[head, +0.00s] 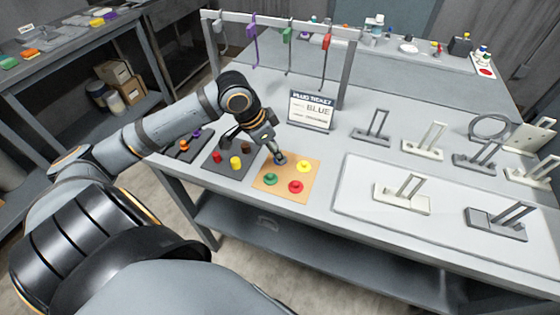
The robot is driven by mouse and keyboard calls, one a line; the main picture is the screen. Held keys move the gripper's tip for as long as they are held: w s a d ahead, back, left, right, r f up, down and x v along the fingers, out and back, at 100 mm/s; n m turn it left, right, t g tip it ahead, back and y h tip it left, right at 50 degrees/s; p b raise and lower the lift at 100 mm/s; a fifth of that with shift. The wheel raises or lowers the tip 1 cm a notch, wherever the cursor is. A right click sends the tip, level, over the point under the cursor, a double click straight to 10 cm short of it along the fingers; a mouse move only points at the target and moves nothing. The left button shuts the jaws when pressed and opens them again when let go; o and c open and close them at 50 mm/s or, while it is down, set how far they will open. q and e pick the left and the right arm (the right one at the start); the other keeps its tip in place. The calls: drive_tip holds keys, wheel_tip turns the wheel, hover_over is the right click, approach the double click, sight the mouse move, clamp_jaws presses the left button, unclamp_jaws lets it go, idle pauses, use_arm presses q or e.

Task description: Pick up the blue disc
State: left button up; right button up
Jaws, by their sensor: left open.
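A tan board (284,195) on the grey table carries a yellow disc (304,166), a red disc (295,187) and a green disc (270,180). My left gripper (279,157) points down at the board's back left corner and is open. A small blue-grey shape shows right at its fingertips; it may be the blue disc, but the fingers cover most of that spot and I cannot tell whether they touch it. My right gripper is not in view.
A dark tray (222,169) with red, yellow and brown plugs lies left of the board. A rack (285,19) holds several coloured hooks. A pale mat (350,200) and several metal brackets fill the right side.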

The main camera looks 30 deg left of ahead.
use_arm(q)
drive_tip(key=shift+x, duration=1)
drive_tip(key=c, duration=0.4)
drive_tip(key=shift+d, duration=0.1)
drive_tip(key=shift+c, duration=0.9)
drive_tip(key=shift+c, duration=1.3)
